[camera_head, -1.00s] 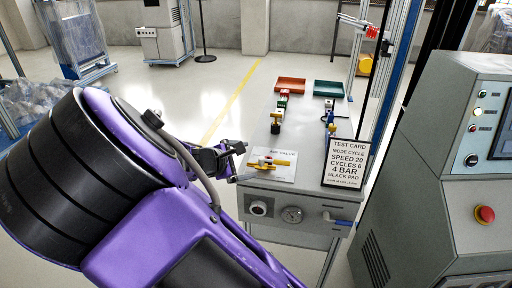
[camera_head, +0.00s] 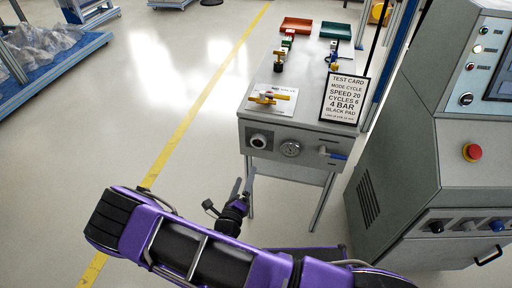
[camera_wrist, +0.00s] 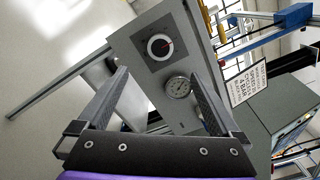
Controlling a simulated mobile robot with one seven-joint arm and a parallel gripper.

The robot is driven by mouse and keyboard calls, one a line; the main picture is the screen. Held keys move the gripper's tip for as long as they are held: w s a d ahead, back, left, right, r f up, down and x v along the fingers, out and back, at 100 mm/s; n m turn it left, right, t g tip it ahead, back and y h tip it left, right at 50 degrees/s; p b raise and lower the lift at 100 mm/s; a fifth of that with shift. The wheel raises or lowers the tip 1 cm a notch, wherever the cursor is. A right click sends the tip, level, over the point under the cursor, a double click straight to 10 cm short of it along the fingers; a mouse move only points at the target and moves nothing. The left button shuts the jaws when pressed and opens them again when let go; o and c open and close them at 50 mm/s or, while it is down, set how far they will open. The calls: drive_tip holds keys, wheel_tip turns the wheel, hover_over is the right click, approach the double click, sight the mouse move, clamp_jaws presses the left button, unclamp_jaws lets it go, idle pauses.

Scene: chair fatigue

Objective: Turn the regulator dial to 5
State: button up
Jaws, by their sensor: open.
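The regulator dial (camera_head: 259,141) is a round knob on the front face of the grey bench, at its left side. In the wrist view the dial (camera_wrist: 159,46) is dark with a pale ring and a red mark; its numbers are too small to read. A round gauge (camera_head: 291,148) sits to its right and also shows in the wrist view (camera_wrist: 178,87). My gripper (camera_head: 243,186) is open and empty, in front of and below the dial, apart from it. In the wrist view the two fingers (camera_wrist: 160,82) point toward the panel, with the dial beyond them.
A blue-handled valve (camera_head: 333,153) sticks out right of the gauge. On the bench top are a yellow valve (camera_head: 268,97), a test card (camera_head: 344,98), a red tray (camera_head: 296,25) and a green tray (camera_head: 335,31). A grey control cabinet (camera_head: 400,150) stands at right.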

sight(257, 143)
drive_tip(key=b+x, duration=0.1)
drive_tip(key=x, duration=1.4)
drive_tip(key=shift+w+d, duration=0.1)
drive_tip(key=shift+w, duration=0.1)
drive_tip(key=shift+c, duration=0.2)
drive_tip(key=c, duration=1.3)
drive_tip(key=shift+m, duration=0.3)
